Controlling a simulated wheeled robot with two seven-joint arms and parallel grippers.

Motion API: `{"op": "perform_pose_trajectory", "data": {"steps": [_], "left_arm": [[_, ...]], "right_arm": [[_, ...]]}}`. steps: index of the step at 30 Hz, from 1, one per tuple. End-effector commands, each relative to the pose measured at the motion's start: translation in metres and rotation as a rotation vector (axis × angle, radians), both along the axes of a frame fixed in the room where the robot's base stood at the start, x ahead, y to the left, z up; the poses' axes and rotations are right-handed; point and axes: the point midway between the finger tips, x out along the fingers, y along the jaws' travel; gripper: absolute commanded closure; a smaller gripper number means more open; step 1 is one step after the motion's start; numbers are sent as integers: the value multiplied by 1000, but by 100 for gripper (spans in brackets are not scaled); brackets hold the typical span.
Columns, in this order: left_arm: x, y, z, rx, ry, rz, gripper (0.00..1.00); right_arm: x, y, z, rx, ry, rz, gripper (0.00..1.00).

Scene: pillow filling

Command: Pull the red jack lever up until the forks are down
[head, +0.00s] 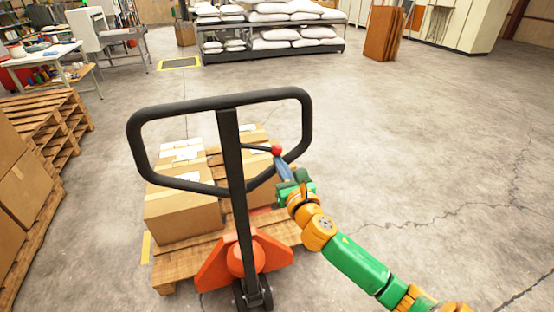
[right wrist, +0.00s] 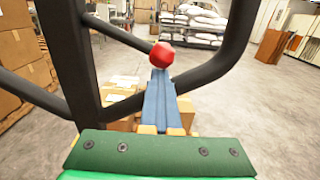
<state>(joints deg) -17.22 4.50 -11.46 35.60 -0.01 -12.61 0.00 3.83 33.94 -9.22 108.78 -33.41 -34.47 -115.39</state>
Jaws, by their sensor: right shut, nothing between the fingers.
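The red jack lever knob (head: 276,150) sits on a short dark rod that sticks out to the right from the handle's black post (head: 233,160). The black loop handle (head: 220,104) stands around it. My right gripper (head: 280,160) is shut, with its blue fingers just below the knob. In the right wrist view the red knob (right wrist: 162,54) shows just beyond the tips of the closed fingers (right wrist: 161,75), in line with them. Whether they touch cannot be told. The forks are hidden under the loaded pallet (head: 180,262). My left gripper is not in view.
Cardboard boxes (head: 183,215) lie on the pallet behind the orange jack base (head: 243,262). Stacked pallets and boxes (head: 25,195) stand at the left. A shelf with white sacks (head: 275,45) is at the back. The floor at the right is clear.

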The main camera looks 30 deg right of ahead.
Motion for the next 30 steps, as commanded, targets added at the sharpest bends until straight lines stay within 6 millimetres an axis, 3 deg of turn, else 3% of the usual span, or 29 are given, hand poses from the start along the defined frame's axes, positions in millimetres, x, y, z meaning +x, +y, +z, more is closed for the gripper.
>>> {"op": "perform_pose_trajectory", "data": {"steps": [10, 21, 30], "left_arm": [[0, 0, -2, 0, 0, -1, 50], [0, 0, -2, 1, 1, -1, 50], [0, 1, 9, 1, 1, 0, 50]], "right_arm": [[22, -6, -2, 1, 5, -3, 100], [23, -7, -2, 1, 4, -4, 100], [23, -7, 9, 1, 3, -3, 100]]}}
